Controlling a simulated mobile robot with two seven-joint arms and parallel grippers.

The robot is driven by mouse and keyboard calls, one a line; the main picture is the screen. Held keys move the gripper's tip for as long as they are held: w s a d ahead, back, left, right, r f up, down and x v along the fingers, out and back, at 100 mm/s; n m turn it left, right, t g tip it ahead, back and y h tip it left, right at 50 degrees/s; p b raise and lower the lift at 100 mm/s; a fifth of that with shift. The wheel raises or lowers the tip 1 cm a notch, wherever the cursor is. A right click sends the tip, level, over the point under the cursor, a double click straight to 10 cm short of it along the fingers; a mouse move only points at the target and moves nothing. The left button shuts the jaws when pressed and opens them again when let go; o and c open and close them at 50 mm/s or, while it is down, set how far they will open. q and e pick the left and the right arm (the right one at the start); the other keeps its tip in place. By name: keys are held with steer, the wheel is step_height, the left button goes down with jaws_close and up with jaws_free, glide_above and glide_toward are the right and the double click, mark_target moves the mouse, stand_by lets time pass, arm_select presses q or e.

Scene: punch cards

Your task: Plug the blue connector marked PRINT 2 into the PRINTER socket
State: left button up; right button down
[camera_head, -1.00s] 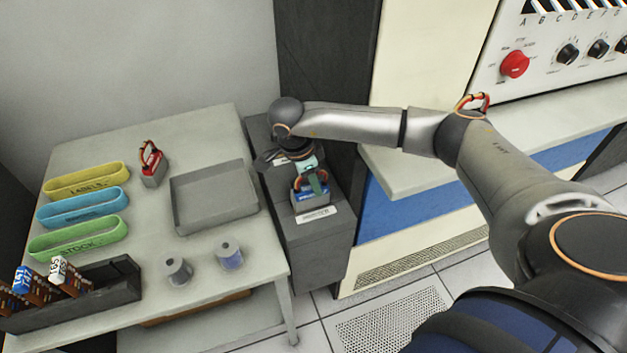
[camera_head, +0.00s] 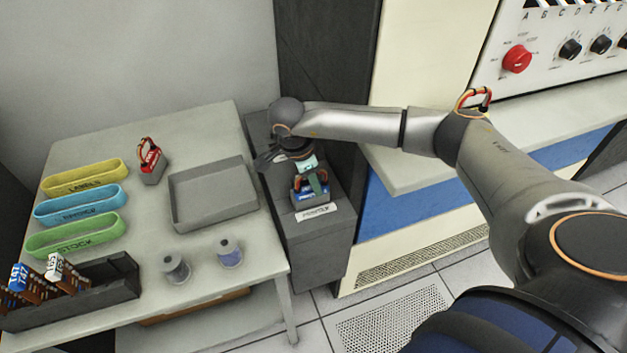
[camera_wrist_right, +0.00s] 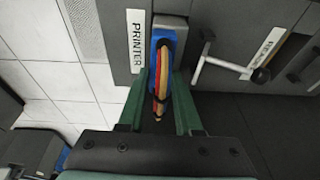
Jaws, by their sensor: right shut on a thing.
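The blue connector (camera_head: 303,197) with its loop of coloured wires is at the printer socket on top of the dark cabinet, just behind the white PRINTER label (camera_head: 316,212). My right gripper (camera_head: 312,181) is shut on it from above. In the right wrist view, the green fingers (camera_wrist_right: 166,110) stand on both sides of the blue connector (camera_wrist_right: 160,40), whose far end meets a grey socket block (camera_wrist_right: 172,24) beside the PRINTER label (camera_wrist_right: 136,42). I cannot tell how deep the connector sits. Its PRINT 2 marking is not readable. My left gripper is not in view.
A lever handle (camera_wrist_right: 222,66) and another label (camera_wrist_right: 268,48) are beside the socket. On the table at left are a red connector (camera_head: 152,160), a grey tray (camera_head: 212,222), two spools, coloured bins and a dark card rack (camera_head: 118,283).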

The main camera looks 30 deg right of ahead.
steer(key=shift+a+b+x, duration=0.2)
steer(key=shift+b+x, duration=0.6)
steer(key=shift+x, duration=0.05)
stand_by(0.6)
steer(key=c, duration=0.5)
jaws_free()
steer(key=shift+f, duration=0.1)
steer(key=v, duration=1.2)
steer(key=shift+a+r+b, duration=0.1)
steer(key=shift+r+b, duration=0.2)
steer(key=shift+b, duration=0.05)
